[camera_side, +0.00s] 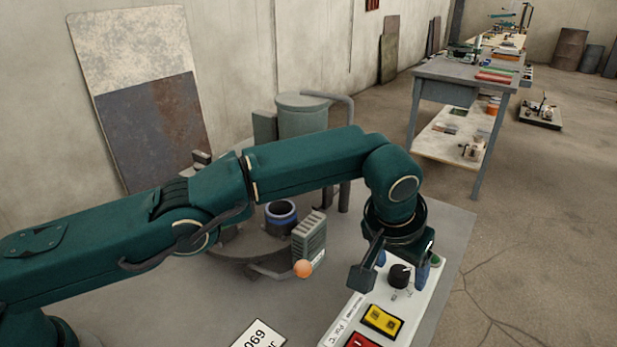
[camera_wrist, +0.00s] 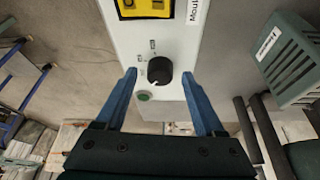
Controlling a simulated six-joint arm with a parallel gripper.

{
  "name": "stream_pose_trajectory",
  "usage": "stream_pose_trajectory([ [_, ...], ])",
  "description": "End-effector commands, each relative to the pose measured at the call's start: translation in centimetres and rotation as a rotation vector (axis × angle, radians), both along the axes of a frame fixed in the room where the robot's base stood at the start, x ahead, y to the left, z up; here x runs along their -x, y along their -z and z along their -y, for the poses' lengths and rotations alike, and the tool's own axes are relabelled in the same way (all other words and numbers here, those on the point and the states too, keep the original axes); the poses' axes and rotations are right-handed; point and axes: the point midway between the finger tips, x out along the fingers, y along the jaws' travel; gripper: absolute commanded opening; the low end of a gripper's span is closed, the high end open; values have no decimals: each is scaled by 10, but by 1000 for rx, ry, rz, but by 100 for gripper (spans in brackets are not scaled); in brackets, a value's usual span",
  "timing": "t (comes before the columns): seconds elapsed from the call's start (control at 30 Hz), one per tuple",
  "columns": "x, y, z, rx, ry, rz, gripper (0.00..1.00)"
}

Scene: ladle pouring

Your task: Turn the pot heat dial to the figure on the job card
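A black round dial (camera_side: 400,275) stands on the white control panel (camera_side: 431,292). The wrist view shows the dial (camera_wrist: 159,70) with a pale pointer mark and small labels beside it. My gripper (camera_wrist: 159,75) is open, with one blue finger on each side of the dial and a gap showing at both sides. In the side view my gripper (camera_side: 392,268) hangs over the panel's far end. The white job card (camera_side: 258,335) lies on the table, cut off by the bottom edge; its figure looks like 690 upside down. The dial's scale is too small to read.
The panel also carries a green button (camera_wrist: 144,96), a yellow display or switch (camera_side: 383,320) and a red one (camera_side: 361,341). A "Pot °C" label is near the red one.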

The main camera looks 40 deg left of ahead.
Motion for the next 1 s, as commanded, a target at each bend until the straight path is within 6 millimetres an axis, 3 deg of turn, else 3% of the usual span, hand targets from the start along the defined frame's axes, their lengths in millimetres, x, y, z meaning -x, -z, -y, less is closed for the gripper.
stream_pose_trajectory([
  [0.27,4,-11,0,1,0,1,71],
  [0.63,17,-43,-2,1,1,2,71],
  [1.0,20,-47,-2,0,0,0,70],
])
